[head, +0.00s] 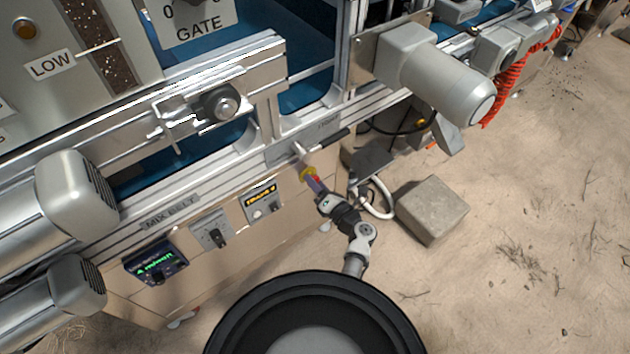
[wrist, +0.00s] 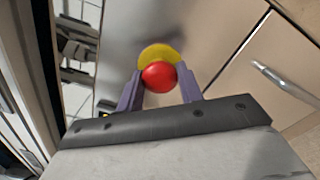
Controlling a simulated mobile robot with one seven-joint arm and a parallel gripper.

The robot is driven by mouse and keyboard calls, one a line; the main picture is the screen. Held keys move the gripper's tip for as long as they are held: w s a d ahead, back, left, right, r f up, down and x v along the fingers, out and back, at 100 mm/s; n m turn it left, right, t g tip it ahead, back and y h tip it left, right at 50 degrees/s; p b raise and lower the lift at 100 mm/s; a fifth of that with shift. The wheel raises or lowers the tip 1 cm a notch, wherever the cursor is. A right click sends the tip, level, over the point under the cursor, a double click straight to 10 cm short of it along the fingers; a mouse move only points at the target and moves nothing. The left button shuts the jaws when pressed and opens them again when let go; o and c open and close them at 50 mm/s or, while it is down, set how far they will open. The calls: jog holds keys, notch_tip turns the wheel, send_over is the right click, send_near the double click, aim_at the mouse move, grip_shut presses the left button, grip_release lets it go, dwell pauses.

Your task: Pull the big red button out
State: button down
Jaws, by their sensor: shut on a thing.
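The big red button (wrist: 159,77) is a round red knob in front of a yellow disc (wrist: 160,53). In the wrist view it sits between the two purple fingers of my gripper (wrist: 160,91), which are shut on it. In the head view my gripper (head: 314,182) reaches up to the front of the machine. The yellow disc shows just beyond the fingertips there, and the red button is mostly hidden by the fingers.
A concrete block (head: 431,210) stands on sandy ground to the right. A grey motor (head: 435,77) juts out above. Open ground lies right of the block.

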jog(key=shift+s+d+f, duration=0.1)
jog(key=shift+s+d, duration=0.15)
jog(key=shift+s, duration=0.05)
jog(key=c, duration=1)
grip_release()
jog(key=shift+s+d, duration=0.1)
jog(key=v, duration=1.3)
jog(key=shift+s+d, duration=0.2)
jog(key=shift+s, duration=0.1)
